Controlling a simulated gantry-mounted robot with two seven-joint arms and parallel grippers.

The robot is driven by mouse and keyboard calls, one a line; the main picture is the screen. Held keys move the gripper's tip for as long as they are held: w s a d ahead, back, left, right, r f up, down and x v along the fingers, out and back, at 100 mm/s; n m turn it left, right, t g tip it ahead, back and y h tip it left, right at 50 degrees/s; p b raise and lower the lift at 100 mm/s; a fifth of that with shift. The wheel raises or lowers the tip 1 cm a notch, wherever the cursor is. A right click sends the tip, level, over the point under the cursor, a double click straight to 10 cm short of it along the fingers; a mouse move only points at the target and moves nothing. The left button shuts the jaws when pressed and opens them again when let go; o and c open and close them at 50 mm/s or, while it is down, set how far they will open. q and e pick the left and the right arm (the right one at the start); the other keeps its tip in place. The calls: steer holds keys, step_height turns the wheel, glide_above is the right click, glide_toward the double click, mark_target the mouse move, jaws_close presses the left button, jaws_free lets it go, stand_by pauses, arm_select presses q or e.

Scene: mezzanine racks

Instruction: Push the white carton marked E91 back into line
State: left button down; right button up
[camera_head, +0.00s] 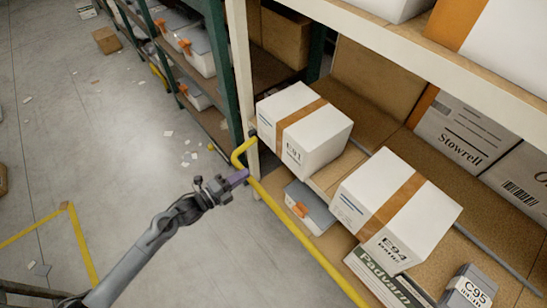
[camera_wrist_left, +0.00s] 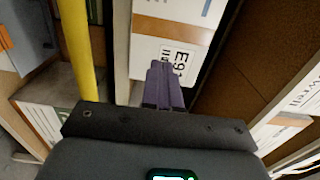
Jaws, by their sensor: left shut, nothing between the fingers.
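The white carton marked E91 (camera_head: 318,137), with a brown tape band, sits on the shelf beside the cream upright, at the left end of the bay. In the left wrist view its labelled face (camera_wrist_left: 150,52) fills the top middle. My left gripper (camera_head: 239,178) is shut and empty, its purple fingers pointing at the shelf front, lower left of the carton and near the yellow rail. In the wrist view the closed fingers (camera_wrist_left: 163,82) overlap the lower left of the E91 label; I cannot tell whether they touch the carton. My right gripper is not in view.
A yellow rail (camera_head: 307,243) runs along the shelf front. The white carton marked E94 (camera_head: 408,198) stands to the right of E91, with a gap between. A Stowrell carton (camera_head: 456,138) is behind. A grey bin (camera_head: 308,205) sits lower down. The floor at left is mostly clear.

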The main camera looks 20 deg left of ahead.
mark_target(281, 149)
arm_select(q)
steer(key=b+x, duration=0.2)
steer(key=x, duration=1.1)
steer(key=shift+w+d, duration=0.1)
steer(key=shift+w, duration=0.05)
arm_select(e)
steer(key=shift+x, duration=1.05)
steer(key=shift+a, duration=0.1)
